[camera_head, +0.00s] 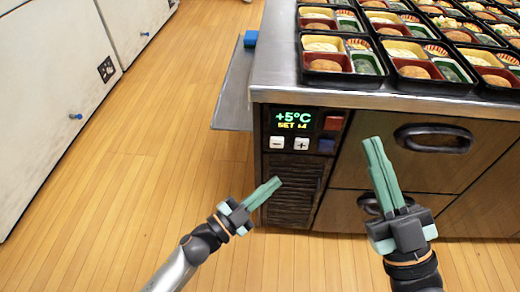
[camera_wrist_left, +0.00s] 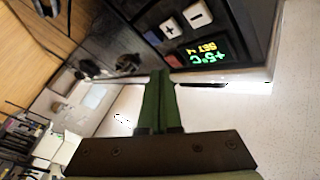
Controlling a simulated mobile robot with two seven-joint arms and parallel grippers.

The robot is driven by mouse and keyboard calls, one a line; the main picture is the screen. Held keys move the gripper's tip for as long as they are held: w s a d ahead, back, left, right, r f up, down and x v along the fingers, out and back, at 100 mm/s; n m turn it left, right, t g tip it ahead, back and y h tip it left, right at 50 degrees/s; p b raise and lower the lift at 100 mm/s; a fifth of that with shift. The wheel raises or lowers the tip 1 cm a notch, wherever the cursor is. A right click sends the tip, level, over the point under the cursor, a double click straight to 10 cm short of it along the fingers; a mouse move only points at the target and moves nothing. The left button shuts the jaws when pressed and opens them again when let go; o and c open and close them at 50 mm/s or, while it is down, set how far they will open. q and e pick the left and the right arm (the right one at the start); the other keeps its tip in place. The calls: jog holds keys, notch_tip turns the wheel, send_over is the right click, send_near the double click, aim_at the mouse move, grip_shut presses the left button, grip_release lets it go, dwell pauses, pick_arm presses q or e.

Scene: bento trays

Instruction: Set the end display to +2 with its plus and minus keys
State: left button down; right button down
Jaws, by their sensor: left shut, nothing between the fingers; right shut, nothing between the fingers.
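The end display (camera_head: 293,119) on the counter's end panel reads +5°C in green, with a yellow SET line below it whose value is too small to read surely. It also shows, turned over, in the left wrist view (camera_wrist_left: 207,53). Below it are the white minus key (camera_head: 277,143) and plus key (camera_head: 301,143); both show in the left wrist view, minus (camera_wrist_left: 200,14) and plus (camera_wrist_left: 170,28). My left gripper (camera_head: 276,182) is shut and empty, below the keys in the head view and apart from them. My right gripper (camera_head: 372,143) is shut and empty, right of the panel.
A red key (camera_head: 334,122) and a blue key (camera_head: 326,146) sit right of the display and plus key. A louvred grille (camera_head: 290,185) lies below. Drawers with a dark handle (camera_head: 433,138) are at right. Bento trays (camera_head: 339,80) fill the steel counter top (camera_head: 275,70). Floor at left is clear.

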aim_at(277, 143)
jog(key=shift+a, duration=0.1)
jog(key=shift+s+r, duration=0.1)
